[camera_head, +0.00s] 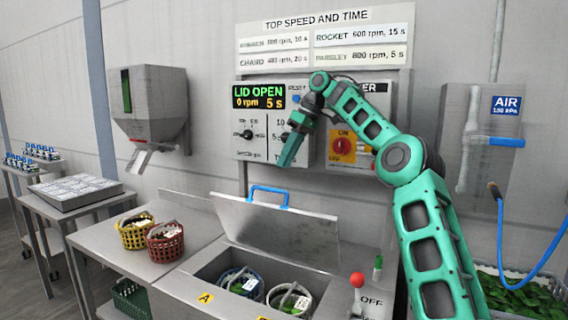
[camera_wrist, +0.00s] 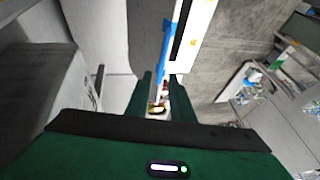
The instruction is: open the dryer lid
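The dryer lid (camera_head: 278,228) is a grey metal panel standing tilted up at the back of the dryer opening. Its blue handle (camera_head: 268,190) is along the top edge. The green display (camera_head: 258,96) reads LID OPEN, 0 rpm, 5 s. My gripper (camera_head: 287,158) is in front of the control panel, above the handle and apart from it, pointing down. In the wrist view my gripper (camera_wrist: 163,88) shows a gap between its fingers with nothing held. A blue strip beyond the fingers there may be the handle; I cannot tell.
Two baskets of greens (camera_head: 240,282) sit inside the dryer. A yellow basket (camera_head: 135,232) and a red basket (camera_head: 165,242) stand on the counter to the left. A red-knobbed lever (camera_head: 357,281) stands at the dryer's front right. A blue air hose (camera_head: 530,268) hangs at the right.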

